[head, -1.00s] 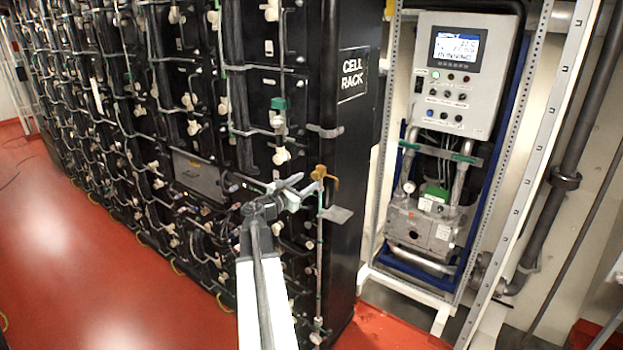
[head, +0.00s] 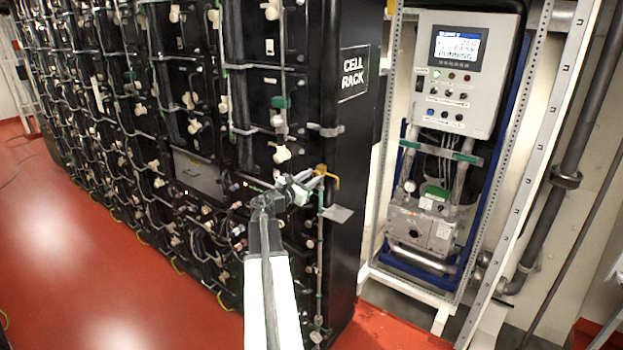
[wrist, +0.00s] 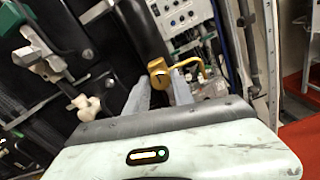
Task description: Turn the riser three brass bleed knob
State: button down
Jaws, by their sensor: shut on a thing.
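The brass bleed knob (head: 321,171) sits at the top of a thin vertical riser pipe at the right corner of the black cell rack. In the wrist view the knob (wrist: 158,67) shows as a yellow-brass head with a dark mark, and a curved brass spout reaches to its right. My gripper (head: 312,179) is at the knob from the left. In the wrist view its two grey fingers (wrist: 160,84) are closed in on either side of the knob. The exact contact is partly hidden by the fingers.
A grey plate (head: 337,213) juts from the riser just below the knob. The cell rack (head: 345,130) with pipes and white fittings stands close on the left. A control cabinet (head: 465,70) is behind on the right. Red floor (head: 60,250) is open at the left.

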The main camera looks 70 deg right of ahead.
jog(key=m, duration=0.5)
jog(key=shift+m, duration=0.3)
jog(key=m, duration=0.9)
jog(key=shift+f, duration=0.1)
jog(key=m, duration=0.4)
jog(key=shift+m, duration=0.3)
jog(key=m, duration=0.4)
jog(key=shift+f+m, duration=0.1)
jog(key=shift+m, duration=0.2)
jog(key=m, duration=0.8)
jog(key=shift+m, duration=1.8)
